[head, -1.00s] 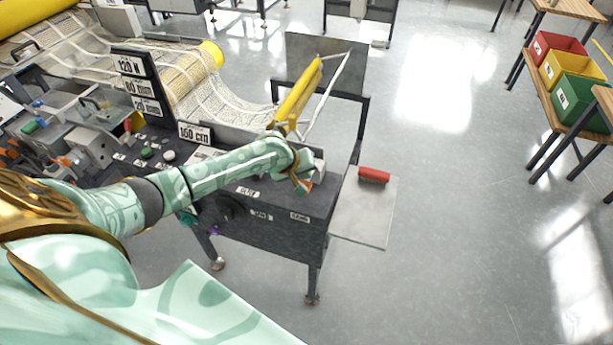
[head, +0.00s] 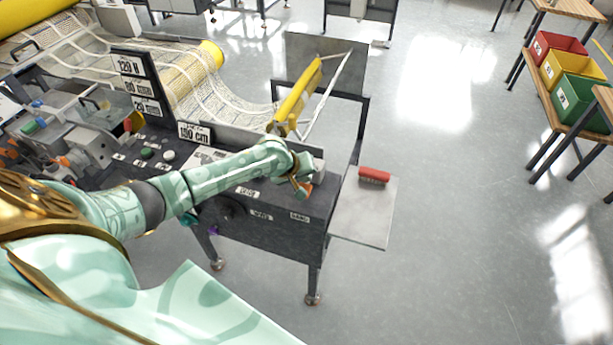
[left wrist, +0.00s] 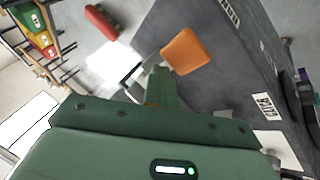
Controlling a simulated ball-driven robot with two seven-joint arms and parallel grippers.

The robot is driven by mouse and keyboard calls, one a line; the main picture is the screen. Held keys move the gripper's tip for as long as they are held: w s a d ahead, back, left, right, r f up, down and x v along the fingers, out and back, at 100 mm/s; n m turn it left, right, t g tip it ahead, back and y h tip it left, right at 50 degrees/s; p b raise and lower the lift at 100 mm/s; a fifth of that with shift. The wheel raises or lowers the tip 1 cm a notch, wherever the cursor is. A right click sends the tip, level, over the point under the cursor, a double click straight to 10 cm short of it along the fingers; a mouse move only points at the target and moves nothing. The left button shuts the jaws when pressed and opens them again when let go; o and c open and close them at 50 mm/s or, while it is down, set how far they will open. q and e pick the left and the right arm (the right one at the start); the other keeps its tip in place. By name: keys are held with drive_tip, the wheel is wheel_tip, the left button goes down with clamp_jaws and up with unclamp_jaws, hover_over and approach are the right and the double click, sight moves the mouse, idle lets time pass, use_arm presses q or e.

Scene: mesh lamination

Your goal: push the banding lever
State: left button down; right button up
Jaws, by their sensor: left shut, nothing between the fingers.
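My left gripper (head: 303,184) is over the right end of the dark machine table (head: 280,205), its fingers pointing down. In the left wrist view its green fingers (left wrist: 160,88) are shut with nothing between them. A flat orange lever end (left wrist: 183,50), which looks like the banding lever, is just beyond the fingertips and to their right. In the head view only a bit of orange (head: 305,191) shows at the fingertips, so I cannot tell whether they touch it. My right gripper is not in view.
A yellow bar (head: 297,95) stands tilted behind my gripper. A side plate (head: 362,220) with a red-handled tool (head: 374,174) juts out at the right. Mesh (head: 195,90) and control buttons lie to the left. Floor at the right is open, up to a bench with coloured bins (head: 580,100).

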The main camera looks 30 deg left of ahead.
use_arm(q)
drive_tip(key=shift+s+d+f, duration=0.1)
drive_tip(key=shift+s+f, duration=0.15)
drive_tip(key=shift+f, duration=0.3)
drive_tip(key=shift+r, duration=0.1)
drive_tip(key=r+p, duration=0.3)
drive_tip(key=p, duration=0.1)
drive_tip(key=shift+w+r, duration=0.35)
drive_tip(key=shift+r+p, duration=0.4)
drive_tip(key=shift+p, duration=0.05)
drive_tip(key=shift+w+f, duration=0.1)
drive_tip(key=r+p, duration=0.3)
drive_tip(key=w+r+p, duration=0.1)
drive_tip(key=r, duration=0.1)
drive_tip(key=shift+a+p, duration=0.3)
drive_tip(key=shift+p, duration=0.1)
